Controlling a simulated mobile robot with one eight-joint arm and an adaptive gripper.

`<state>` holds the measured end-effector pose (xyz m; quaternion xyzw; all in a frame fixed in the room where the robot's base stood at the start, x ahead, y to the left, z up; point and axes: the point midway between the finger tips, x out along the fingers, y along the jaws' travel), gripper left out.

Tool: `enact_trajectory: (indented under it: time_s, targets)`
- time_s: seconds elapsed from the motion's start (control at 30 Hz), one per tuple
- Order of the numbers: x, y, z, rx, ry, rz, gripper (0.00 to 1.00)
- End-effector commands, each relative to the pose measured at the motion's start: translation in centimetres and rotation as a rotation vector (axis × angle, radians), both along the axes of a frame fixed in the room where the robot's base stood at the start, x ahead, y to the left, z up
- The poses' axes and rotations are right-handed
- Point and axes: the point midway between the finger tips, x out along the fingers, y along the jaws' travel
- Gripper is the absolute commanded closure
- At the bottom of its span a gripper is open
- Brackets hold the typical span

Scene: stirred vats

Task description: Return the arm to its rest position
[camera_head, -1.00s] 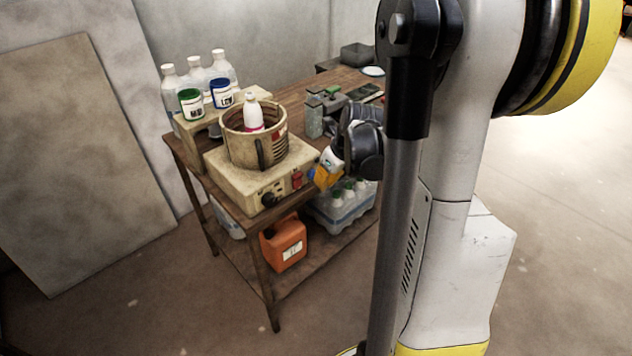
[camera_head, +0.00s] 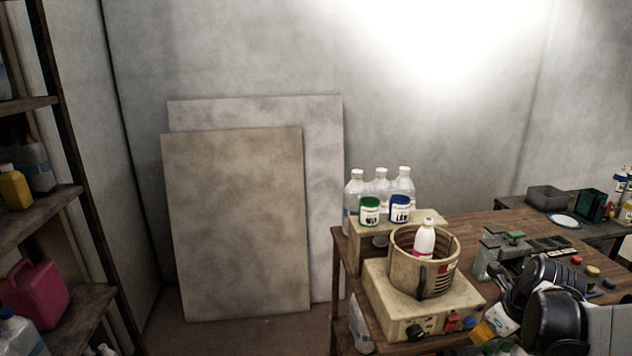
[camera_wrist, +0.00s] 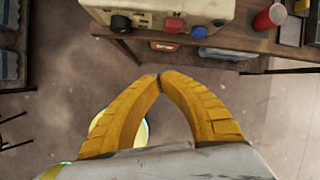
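My gripper shows in the wrist view (camera_wrist: 158,80), with its two yellow fingers meeting at the tips and nothing between them. It points down past the front edge of the table, over the floor. In the head view its yellow fingers (camera_head: 484,332) are at the lower right, in front of the beige stirrer base (camera_head: 400,311), partly cut off and small. My dark wrist and arm cover part of the table there. A beige vat (camera_head: 408,272) stands on the base with a white bottle with a pink label (camera_head: 425,238) inside it.
A wooden table (camera_head: 480,225) carries a raised block (camera_head: 362,248) with several bottles and jars. Two panels (camera_head: 236,225) lean on the wall. A shelf (camera_head: 50,215) with a pink jug (camera_head: 36,292) stands at left. Bare floor (camera_wrist: 60,110) lies below my gripper.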

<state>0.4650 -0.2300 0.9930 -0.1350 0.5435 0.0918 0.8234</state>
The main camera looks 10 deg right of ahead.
Motion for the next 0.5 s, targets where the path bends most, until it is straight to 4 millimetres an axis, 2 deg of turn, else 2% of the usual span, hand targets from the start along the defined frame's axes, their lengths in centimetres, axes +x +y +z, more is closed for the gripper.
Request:
enact_trajectory:
  time_s: [0.03, 0.2, 0.4, 0.5]
  targets:
    - [-0.2, 2.2, 1.2, -0.067, -0.006, 0.149, 1.00]
    - [-1.9, 9.6, 5.3, -0.397, -0.036, 0.816, 1.00]
    - [-5.6, 17.0, 8.3, -0.829, -0.065, 1.612, 1.00]
    - [-7.5, 19.7, 8.8, -1.033, -0.071, 1.950, 1.00]
